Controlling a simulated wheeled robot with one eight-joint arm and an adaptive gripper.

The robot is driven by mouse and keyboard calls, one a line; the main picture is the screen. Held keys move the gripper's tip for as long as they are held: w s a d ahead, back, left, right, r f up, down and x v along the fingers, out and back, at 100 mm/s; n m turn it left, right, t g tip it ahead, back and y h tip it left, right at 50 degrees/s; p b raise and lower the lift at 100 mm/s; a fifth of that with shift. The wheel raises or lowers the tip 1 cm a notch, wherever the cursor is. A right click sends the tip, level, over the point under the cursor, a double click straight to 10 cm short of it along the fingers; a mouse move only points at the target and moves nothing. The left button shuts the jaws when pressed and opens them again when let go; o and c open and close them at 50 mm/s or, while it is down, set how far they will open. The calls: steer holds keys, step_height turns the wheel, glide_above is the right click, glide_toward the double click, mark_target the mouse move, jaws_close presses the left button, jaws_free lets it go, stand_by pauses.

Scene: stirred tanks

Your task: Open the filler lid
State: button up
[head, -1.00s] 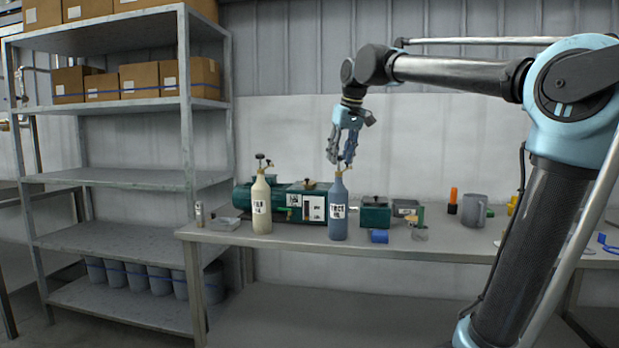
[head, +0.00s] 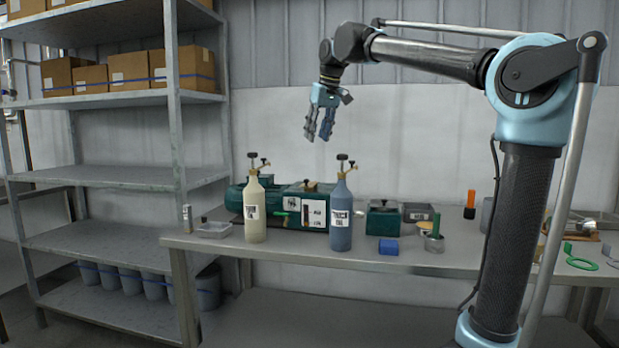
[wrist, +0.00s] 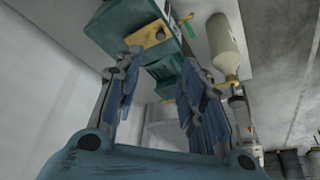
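The green machine (head: 270,196) lies on the workbench behind two bottles. A small brass-coloured knob or cap (head: 311,186), which looks like the filler lid, sits on top of its boxy part. In the wrist view a yellow plate with a dark knob (wrist: 153,36) shows on a teal box, between and beyond the fingers; I take it for the same lid. My gripper (head: 318,136) hangs in the air above the machine, pointing down, clear of the lid. Its fingers stand apart with nothing between them, also in the wrist view (wrist: 158,62).
A cream bottle (head: 255,215) and a blue bottle (head: 341,220), both with tall valve tops, stand in front of the machine. A blue block (head: 388,247), a smaller green box (head: 383,220) and a grey tray (head: 215,230) share the bench. A shelf rack (head: 174,110) stands left.

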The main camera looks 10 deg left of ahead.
steer(key=x, duration=1.6)
steer(key=shift+f, duration=0.1)
steer(key=shift+c, duration=0.4)
jaws_close()
